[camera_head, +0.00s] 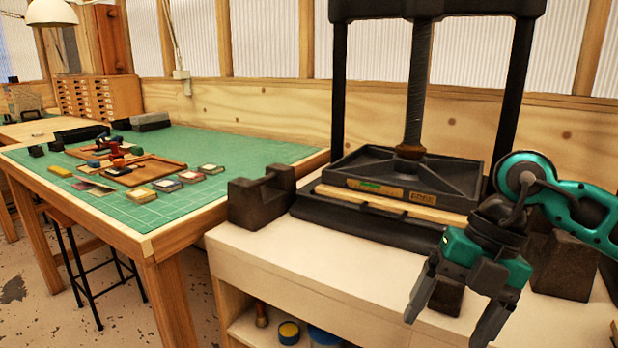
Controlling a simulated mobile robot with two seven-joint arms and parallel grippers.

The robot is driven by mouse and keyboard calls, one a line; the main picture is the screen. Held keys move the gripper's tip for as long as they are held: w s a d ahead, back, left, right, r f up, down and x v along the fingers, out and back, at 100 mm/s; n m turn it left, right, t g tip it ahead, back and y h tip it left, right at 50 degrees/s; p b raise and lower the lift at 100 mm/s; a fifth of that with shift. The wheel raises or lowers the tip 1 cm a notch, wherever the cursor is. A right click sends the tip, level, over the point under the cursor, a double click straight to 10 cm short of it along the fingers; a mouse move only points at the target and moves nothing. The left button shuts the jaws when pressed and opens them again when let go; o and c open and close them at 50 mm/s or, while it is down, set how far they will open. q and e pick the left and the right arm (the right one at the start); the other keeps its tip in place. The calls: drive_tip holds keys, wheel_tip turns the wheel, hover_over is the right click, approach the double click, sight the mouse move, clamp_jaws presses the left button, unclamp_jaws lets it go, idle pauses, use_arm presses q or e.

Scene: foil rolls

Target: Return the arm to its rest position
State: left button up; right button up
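My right gripper (446,326) comes in from the right on a teal and dark grey arm (580,205). It points down over the front edge of the cream bench (270,250), in front of the black press (400,172). Its two fingers are spread apart. A dark block (446,298) shows between and behind them; I see no clear contact with it. My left gripper and arm are not in this view.
A pale wooden strip (390,203) lies across the press front. Dark blocks stand at the left (260,197) and right (563,265) of the press. A green-topped table (240,150) at left holds small pads and a wooden tray (140,174). Tins (289,332) sit on the lower shelf.

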drive_tip(key=s+a+r+m+t+y+p, duration=0.1)
drive_tip(key=a+r+m+y, duration=0.1)
drive_tip(key=a+y, duration=0.7)
drive_tip(key=s+a+r+m+t+y+p, duration=0.1)
drive_tip(key=s+a+r+y, duration=0.15)
drive_tip(key=a+y, duration=0.55)
drive_tip(key=w+d+f+m+t+h+p, duration=0.1)
drive_tip(key=w+d+f+m+t+h, duration=0.2)
drive_tip(key=d+f+m+t+h, duration=0.5)
drive_tip(key=w+d+f+m+t+h, duration=0.2)
drive_tip(key=w+f+m+t+h, duration=0.3)
drive_tip(key=m+t, duration=0.6)
drive_tip(key=s+d+f+m+g+h, duration=0.3)
drive_tip(key=s+f+m+g, duration=0.1)
drive_tip(key=s+f, duration=0.3)
drive_tip(key=s+d+f+m+g+h+p, duration=0.1)
drive_tip(key=s+d+f+m+g+h, duration=0.2)
drive_tip(key=s+f, duration=0.4)
wheel_tip(320, 180, down, 5)
drive_tip(key=shift+s+d+r+m+g, duration=0.1)
drive_tip(key=shift+s+d+m+g, duration=0.1)
drive_tip(key=shift+d+m+g, duration=0.45)
drive_tip(key=shift+a+n, duration=0.1)
drive_tip(key=shift+n, duration=0.15)
drive_tip(key=shift+c, duration=0.5)
